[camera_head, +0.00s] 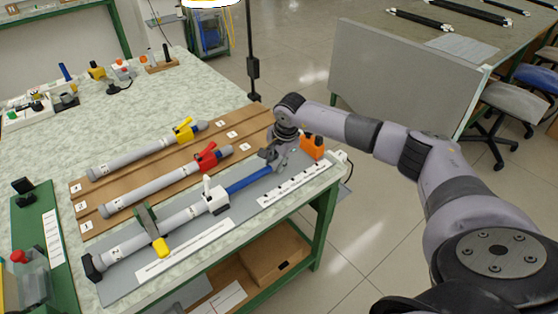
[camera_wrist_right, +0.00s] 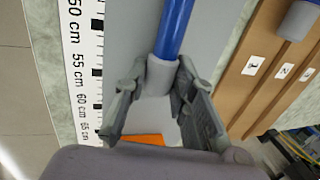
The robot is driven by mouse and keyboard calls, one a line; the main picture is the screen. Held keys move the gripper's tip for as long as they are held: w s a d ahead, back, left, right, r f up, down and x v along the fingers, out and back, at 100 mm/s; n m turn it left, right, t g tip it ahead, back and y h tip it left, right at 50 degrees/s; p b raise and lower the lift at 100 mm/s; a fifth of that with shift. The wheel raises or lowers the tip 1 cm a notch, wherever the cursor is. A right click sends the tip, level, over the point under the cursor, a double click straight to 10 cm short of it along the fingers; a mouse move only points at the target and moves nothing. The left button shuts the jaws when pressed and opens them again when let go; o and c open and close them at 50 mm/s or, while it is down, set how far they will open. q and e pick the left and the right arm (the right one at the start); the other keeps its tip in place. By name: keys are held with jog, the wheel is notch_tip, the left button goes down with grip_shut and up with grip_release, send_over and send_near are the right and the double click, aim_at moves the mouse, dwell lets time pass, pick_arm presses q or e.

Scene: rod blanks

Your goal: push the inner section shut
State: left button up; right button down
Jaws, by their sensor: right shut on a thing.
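A telescopic rod lies on a grey mat (camera_head: 128,282) along the near side of the bench. Its outer section (camera_head: 182,220) is a light grey tube marked 2. Its inner section (camera_head: 248,179) is blue and sticks out to the right from a white collar (camera_head: 216,200) with an upright lever. My right gripper (camera_head: 270,158) is shut on the grey end (camera_wrist_right: 158,80) of the inner section, one finger on each side in the wrist view. My left gripper is not in view.
Two more rods, with a yellow clamp (camera_head: 184,131) and a red clamp (camera_head: 207,156), lie on a brown board (camera_head: 77,187) behind. An orange block (camera_head: 312,147) stands beyond my right gripper. A printed scale (camera_head: 292,185) runs along the mat's front.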

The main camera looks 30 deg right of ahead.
aim_at(238, 184)
jog(key=a, duration=0.9)
jog(key=s+a, duration=0.1)
jog(key=a, duration=0.3)
jog(key=shift+a+b, duration=0.25)
jog(key=shift+b, duration=0.1)
jog(key=c, duration=1.3)
grip_release()
jog(key=v, duration=1.2)
